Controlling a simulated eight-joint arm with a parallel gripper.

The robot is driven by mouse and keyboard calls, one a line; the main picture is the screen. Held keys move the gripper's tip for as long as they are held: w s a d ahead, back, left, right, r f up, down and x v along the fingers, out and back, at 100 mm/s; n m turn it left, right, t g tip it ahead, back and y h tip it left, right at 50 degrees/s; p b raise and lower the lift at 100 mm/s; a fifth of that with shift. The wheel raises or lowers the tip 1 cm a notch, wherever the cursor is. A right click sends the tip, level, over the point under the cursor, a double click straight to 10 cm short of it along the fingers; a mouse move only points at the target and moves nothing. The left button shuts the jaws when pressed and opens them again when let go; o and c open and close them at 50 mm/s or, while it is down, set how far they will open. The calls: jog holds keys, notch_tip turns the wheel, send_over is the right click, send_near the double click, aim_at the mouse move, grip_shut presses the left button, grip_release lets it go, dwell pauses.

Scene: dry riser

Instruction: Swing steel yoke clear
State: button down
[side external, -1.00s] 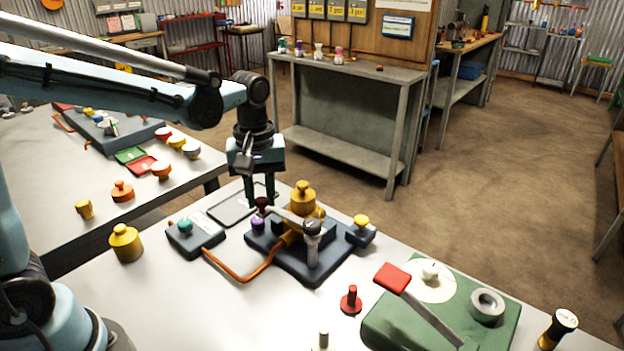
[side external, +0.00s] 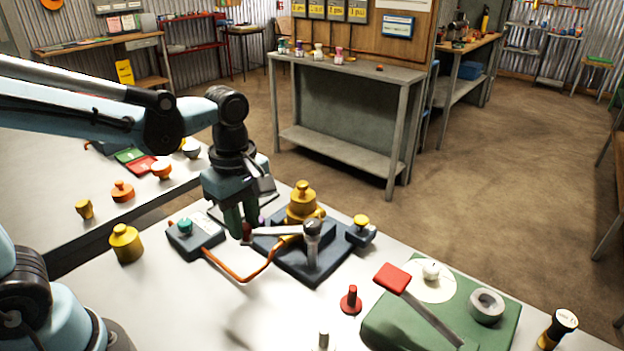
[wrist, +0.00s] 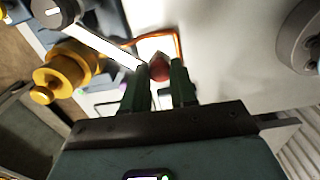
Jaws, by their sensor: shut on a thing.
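The steel yoke (side external: 280,230) is a pale flat bar pivoted on a dark-capped upright post (side external: 312,245) on a dark blue base. A dark red knob (side external: 247,232) stands at its free end, which points left. My gripper (side external: 241,225) has its green fingers around this knob. In the wrist view the red knob (wrist: 160,70) sits between the fingertips of my gripper (wrist: 158,78), and the yoke (wrist: 110,48) runs to the upper left. The yellow stepped fitting (side external: 303,203) stands behind the bar, beside it. My fingers partly hide the knob and the base's left side.
A box with a teal knob (side external: 186,230) stands left of the base, with an orange hose (side external: 240,277) curving from it. A yellow weight (side external: 126,243) stands further left.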

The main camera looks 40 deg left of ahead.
jog(key=shift+s+d, duration=0.2)
dwell(0.4)
jog(key=c, duration=0.9)
grip_release()
jog(key=shift+r, duration=0.1)
notch_tip(320, 180, up, 12)
jog(key=shift+f, duration=6.1)
jog(key=shift+r, duration=0.1)
